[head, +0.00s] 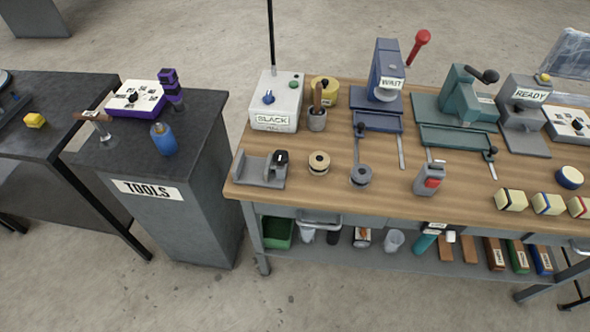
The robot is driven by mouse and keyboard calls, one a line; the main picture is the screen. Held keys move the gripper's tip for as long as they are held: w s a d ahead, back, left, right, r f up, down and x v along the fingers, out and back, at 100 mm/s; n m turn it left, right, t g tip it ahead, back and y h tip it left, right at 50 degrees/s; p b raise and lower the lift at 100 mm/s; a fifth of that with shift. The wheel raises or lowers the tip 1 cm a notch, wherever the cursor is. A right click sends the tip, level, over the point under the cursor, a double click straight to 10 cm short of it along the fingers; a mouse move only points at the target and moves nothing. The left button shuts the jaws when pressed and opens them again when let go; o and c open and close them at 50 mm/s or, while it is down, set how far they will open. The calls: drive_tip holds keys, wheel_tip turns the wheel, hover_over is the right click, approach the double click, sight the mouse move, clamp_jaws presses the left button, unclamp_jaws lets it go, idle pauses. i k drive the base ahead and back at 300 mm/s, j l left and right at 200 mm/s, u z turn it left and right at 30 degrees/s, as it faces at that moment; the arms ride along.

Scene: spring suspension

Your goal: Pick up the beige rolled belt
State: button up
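The beige rolled belt (319,160) appears to be the small tan roll with a dark centre, lying flat on the wooden workbench (400,202) near its left front. A similar grey-blue roll (361,174) lies just to its right, apart from it. A grey bracket-like holder with a black part (265,170) stands close to its left. Nothing covers the tan roll. My gripper is not in view.
A grey dispenser (430,178) stands to the right. Open floor lies in front.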

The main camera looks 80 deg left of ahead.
sight(319, 161)
drive_tip(key=u, duration=2.55)
